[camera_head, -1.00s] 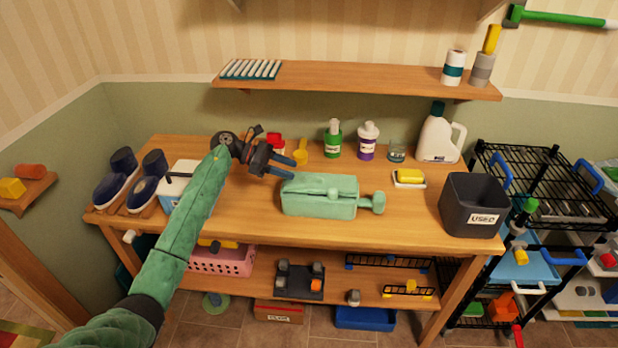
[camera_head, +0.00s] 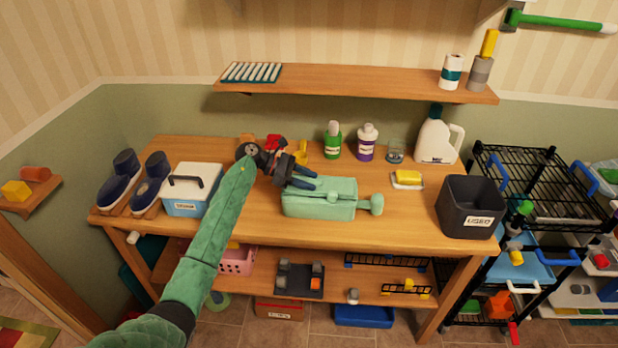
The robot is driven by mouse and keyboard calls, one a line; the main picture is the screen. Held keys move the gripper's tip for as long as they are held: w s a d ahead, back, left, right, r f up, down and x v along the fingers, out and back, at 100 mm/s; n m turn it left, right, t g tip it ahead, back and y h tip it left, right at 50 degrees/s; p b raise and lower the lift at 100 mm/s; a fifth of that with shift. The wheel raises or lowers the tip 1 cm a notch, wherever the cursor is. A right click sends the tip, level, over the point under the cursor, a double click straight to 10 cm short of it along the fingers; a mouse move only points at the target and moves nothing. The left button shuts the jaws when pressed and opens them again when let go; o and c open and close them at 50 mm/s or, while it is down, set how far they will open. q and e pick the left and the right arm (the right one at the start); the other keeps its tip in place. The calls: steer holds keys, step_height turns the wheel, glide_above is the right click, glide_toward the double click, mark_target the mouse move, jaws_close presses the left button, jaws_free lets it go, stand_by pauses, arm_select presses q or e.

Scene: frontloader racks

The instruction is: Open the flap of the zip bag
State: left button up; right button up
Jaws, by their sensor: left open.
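The zip bag (camera_head: 318,207) is a green, box-shaped bag lying on the wooden table. Its flap (camera_head: 335,188) lies across the top and looks closed. A rounded green tab (camera_head: 376,204) sticks out at its right end. My left gripper (camera_head: 309,180) is open, with its dark blue fingers at the top left edge of the bag. I cannot tell whether the fingers touch it. The gripper hides the bag's back left corner. My right gripper is not in view.
A white and blue box (camera_head: 191,190) and dark blue shoes (camera_head: 150,182) stand left on the table (camera_head: 400,228). Bottles (camera_head: 366,143) and a yellow sponge (camera_head: 408,177) are behind the bag. A dark bin (camera_head: 470,206) stands at right. A shelf (camera_head: 360,83) hangs above.

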arm_select(q)
steer(key=shift+d+f, duration=0.1)
steer(key=shift+d, duration=0.1)
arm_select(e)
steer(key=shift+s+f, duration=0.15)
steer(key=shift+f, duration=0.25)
arm_select(q)
jaws_close()
